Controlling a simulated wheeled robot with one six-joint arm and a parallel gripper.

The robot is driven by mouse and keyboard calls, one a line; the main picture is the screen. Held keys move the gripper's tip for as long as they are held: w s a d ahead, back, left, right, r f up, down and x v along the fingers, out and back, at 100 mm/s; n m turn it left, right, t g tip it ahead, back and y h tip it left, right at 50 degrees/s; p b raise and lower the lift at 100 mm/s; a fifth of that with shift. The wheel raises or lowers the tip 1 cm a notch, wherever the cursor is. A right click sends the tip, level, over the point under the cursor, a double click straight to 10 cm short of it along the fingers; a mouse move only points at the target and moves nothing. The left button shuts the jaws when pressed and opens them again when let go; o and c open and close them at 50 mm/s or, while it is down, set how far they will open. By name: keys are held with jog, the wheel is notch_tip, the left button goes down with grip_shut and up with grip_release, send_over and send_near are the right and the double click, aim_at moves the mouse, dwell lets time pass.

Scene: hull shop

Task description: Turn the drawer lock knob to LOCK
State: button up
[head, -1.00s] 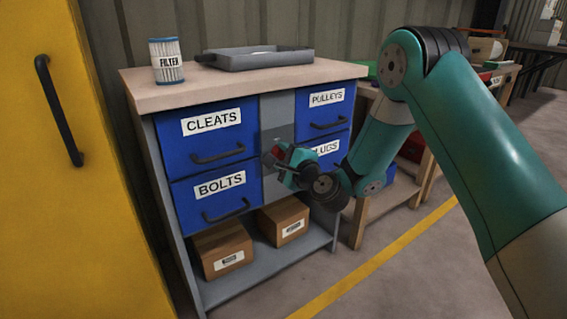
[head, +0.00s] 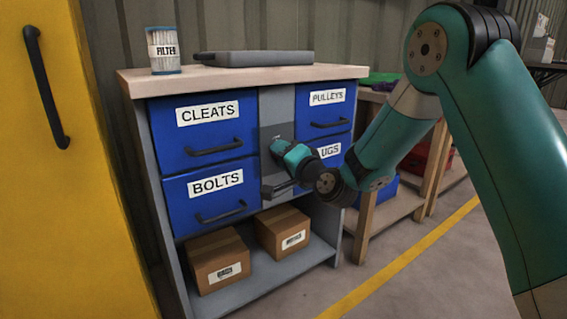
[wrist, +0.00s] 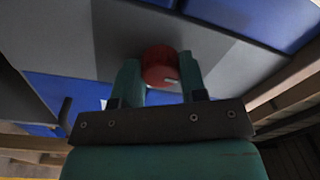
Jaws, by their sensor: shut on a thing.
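The red lock knob (wrist: 160,66) shows in the wrist view between the two teal fingers of my gripper (wrist: 161,80). The fingers are shut on its sides. A small white mark shows on the knob's side. In the head view my gripper (head: 283,149) reaches the grey lock plate (head: 285,131) in the middle of the drawer cabinet (head: 277,103), and it hides the knob there. A tiny label on the plate is too small to read, so I cannot tell which way the knob points.
Blue drawers marked CLEATS (head: 209,137), BOLTS (head: 215,195) and PULLEYS (head: 326,112) flank the plate and look shut. A filter (head: 163,51) and a grey tray (head: 258,58) stand on top. Cardboard boxes (head: 282,233) sit below. A yellow cabinet (head: 75,180) is at left.

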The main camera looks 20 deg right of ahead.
jog(key=shift+d+f+n+b, duration=0.1)
jog(key=shift+n+b, duration=0.25)
jog(key=shift+n, duration=0.35)
jog(key=o, duration=0.9)
jog(key=b+v, duration=1.3)
jog(key=v, duration=0.4)
jog(key=shift+s, duration=0.2)
